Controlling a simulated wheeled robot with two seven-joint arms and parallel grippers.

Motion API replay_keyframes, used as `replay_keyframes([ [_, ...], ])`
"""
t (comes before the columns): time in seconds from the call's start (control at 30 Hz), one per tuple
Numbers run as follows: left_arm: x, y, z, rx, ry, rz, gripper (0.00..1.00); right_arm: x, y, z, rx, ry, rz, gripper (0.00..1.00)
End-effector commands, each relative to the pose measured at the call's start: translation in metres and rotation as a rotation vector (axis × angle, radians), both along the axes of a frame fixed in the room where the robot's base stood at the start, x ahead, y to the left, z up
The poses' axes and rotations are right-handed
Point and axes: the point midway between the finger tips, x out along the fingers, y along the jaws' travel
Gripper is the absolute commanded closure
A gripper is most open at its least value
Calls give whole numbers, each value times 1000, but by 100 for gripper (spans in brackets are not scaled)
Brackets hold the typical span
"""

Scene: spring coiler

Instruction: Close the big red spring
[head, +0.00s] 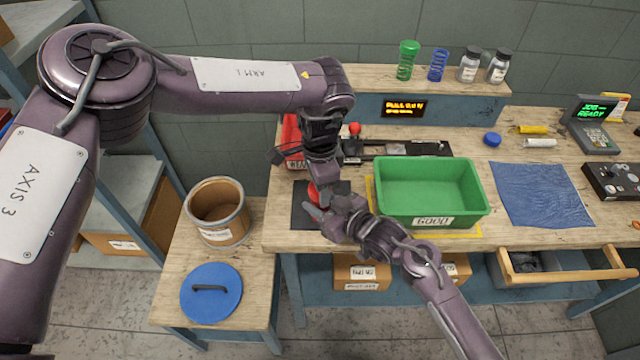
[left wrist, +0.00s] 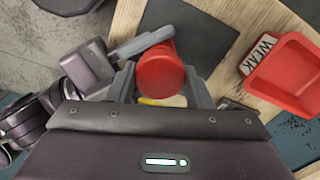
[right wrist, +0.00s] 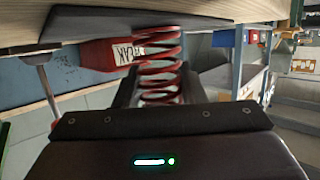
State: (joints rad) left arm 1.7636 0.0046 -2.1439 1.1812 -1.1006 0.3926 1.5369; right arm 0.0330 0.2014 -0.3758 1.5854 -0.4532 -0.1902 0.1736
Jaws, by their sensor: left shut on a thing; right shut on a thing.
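The big red spring (right wrist: 158,70) stands over the black mat in the right wrist view, its open coils between the fingers of my right gripper (right wrist: 158,88). In the left wrist view its round red end (left wrist: 160,78) sits between the fingers of my left gripper (left wrist: 160,92), with a right gripper finger beside it. Both grippers are shut on the spring. In the head view only a bit of red (head: 315,194) shows between my left gripper (head: 318,180) and right gripper (head: 322,207); the rest is hidden.
A black mat (head: 300,215) lies under the spring. A red bin marked WEAK (left wrist: 285,75) and a green bin (head: 430,207) stand close by. A brown drum (head: 217,232) and a blue lid (head: 211,302) are on the lower side table. A drawer (head: 555,267) is open at right.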

Motion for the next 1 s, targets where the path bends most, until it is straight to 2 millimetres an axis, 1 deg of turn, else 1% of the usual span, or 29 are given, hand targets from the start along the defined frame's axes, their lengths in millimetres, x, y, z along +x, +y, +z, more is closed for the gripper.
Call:
replay_keyframes([
  [0.1,1,1,0,0,-2,-241,82,0,0,0,0,-1,0,100],
  [0.67,2,1,-1,2,-5,-1480,82,0,0,0,0,-1,1,100],
  [1.0,3,1,0,3,-5,-2274,82,-1,0,0,0,0,2,100],
])
